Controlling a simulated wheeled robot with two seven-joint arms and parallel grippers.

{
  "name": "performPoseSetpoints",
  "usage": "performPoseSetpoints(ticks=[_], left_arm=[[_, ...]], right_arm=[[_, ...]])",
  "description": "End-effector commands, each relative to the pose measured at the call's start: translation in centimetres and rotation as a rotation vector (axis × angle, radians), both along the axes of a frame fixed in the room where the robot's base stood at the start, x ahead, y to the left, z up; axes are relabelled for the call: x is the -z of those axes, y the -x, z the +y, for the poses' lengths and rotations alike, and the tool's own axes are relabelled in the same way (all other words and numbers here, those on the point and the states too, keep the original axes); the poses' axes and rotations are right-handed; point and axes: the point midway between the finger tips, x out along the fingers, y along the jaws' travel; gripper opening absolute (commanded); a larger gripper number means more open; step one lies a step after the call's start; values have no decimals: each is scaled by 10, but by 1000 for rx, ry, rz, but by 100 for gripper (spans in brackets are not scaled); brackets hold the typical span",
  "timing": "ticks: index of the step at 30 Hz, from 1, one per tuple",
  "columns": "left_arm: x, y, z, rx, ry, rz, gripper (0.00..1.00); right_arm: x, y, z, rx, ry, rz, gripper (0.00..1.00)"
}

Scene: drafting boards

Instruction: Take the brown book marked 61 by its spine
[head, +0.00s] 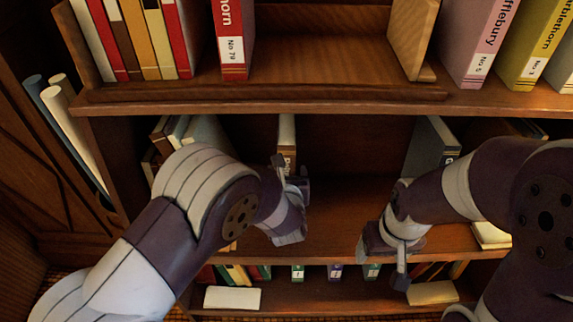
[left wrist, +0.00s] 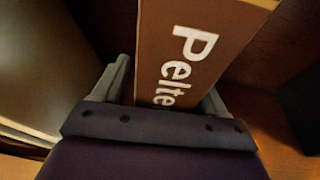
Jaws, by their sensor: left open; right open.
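A brown book (head: 288,157) with a pale top stands upright on the middle shelf. Its brown spine (left wrist: 190,35) fills the middle of the left wrist view, with white letters reading "Pelte"; no 61 is visible. My left gripper (left wrist: 165,92) is open, its two fingers on either side of the spine's near part, and a gap shows beside the spine. In the head view my left gripper (head: 290,172) covers the lower part of the book. My right gripper (head: 402,272) is open and empty in front of the shelf's front edge, low and to the right.
The upper shelf board (head: 260,104) overhangs the middle shelf. A grey-blue book (head: 428,145) stands to the right, with bare shelf between. Leaning books (head: 200,130) are at left, partly behind my arm. A lower shelf (head: 320,291) holds several small books.

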Motion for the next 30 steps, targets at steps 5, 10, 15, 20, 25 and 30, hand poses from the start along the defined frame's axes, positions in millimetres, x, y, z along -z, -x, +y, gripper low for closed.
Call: performPoseSetpoints(ticks=[5, 10, 15, 20, 25, 30], left_arm=[[-1, 0, 0, 0, 0, 0, 46], [-1, 1, 0, 0, 0, 0, 0], [-4, -1, -1, 0, 3, -8, 0], [-5, -1, -1, 0, 3, -8, 0], [-15, -1, -1, -1, 4, -9, 0], [-34, -1, -1, -1, 5, -9, 0]], right_arm=[[-1, 0, 0, 0, 0, 0, 73], [-1, 0, 0, 0, 0, 0, 73], [-1, 0, 0, 0, 0, 0, 73], [-1, 0, 0, 0, 0, 0, 73], [-6, 0, 0, 0, 0, 0, 73], [-13, 0, 0, 0, 0, 0, 73]])
